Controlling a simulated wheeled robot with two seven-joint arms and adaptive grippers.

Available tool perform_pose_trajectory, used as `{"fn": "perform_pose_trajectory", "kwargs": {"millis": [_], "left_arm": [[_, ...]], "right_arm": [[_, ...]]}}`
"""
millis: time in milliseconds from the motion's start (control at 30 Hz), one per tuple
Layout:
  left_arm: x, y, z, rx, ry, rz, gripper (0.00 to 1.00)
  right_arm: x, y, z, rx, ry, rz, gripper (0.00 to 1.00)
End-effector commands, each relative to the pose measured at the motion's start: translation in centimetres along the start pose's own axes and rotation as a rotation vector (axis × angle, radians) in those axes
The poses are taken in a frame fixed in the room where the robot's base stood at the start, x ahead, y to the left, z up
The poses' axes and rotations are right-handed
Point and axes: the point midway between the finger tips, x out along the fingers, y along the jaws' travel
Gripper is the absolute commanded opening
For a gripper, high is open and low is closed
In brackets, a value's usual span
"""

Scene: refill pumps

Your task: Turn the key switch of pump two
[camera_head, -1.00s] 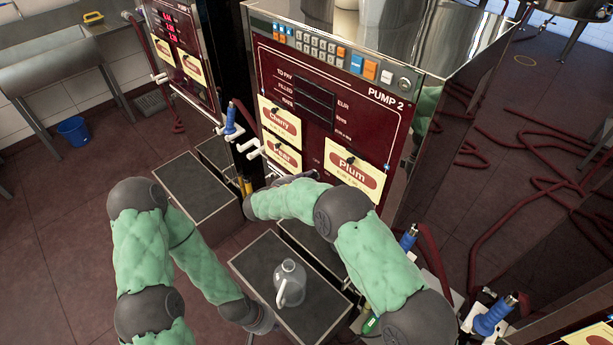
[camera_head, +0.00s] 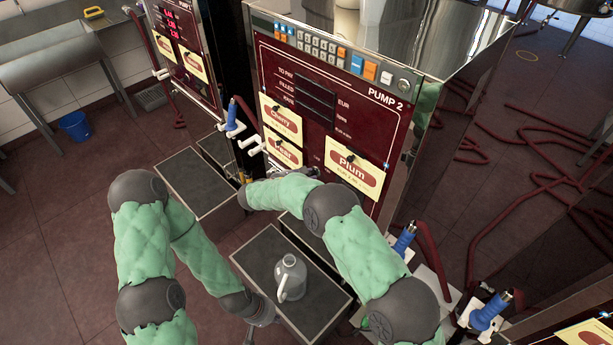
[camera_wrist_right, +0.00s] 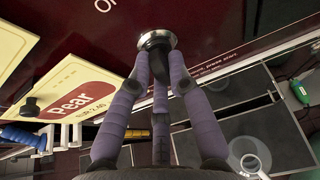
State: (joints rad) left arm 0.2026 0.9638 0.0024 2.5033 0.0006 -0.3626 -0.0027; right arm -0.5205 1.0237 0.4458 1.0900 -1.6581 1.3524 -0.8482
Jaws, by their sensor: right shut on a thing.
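Pump two (camera_head: 330,135) is a dark red cabinet front marked PUMP 2, with Cherry, Pear and Plum labels. In the right wrist view, the key switch (camera_wrist_right: 172,38) is a round metal plate on the dark red panel with a black key in its middle, right of the Pear label (camera_wrist_right: 75,100). My right gripper (camera_wrist_right: 160,66) has its purple-grey fingers closed around the black key, which they partly hide. In the head view my right arm covers most of this spot. My left gripper (camera_head: 262,312) hangs low beside a grey platform, away from the pump; its fingers are unclear.
A clear jug (camera_head: 290,278) stands on the grey platform (camera_head: 262,250) in front of pump two. Blue-handled nozzles (camera_head: 404,240) hang at both sides of the pump. Red hoses (camera_head: 545,150) lie on the floor at right. A blue bucket (camera_head: 75,126) stands at left.

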Motion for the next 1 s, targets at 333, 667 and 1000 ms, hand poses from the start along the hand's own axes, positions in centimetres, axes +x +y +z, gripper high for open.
{"fn": "perform_pose_trajectory", "kwargs": {"millis": [333, 667, 1000], "left_arm": [[0.0, 0.0, 0.0, 0.000, 0.000, 0.000, 0.00], [0.0, 0.0, 0.0, 0.000, 0.000, 0.000, 0.00], [0.0, 0.0, 0.0, 0.000, 0.000, 0.000, 0.00]], "right_arm": [[0.0, 0.0, 0.0, -0.001, 0.000, 0.001, 0.44], [-0.8, 0.1, 0.0, 0.001, -0.001, 0.001, 0.44], [-6.9, 0.1, 0.0, -0.001, -0.001, 0.005, 0.44]]}}
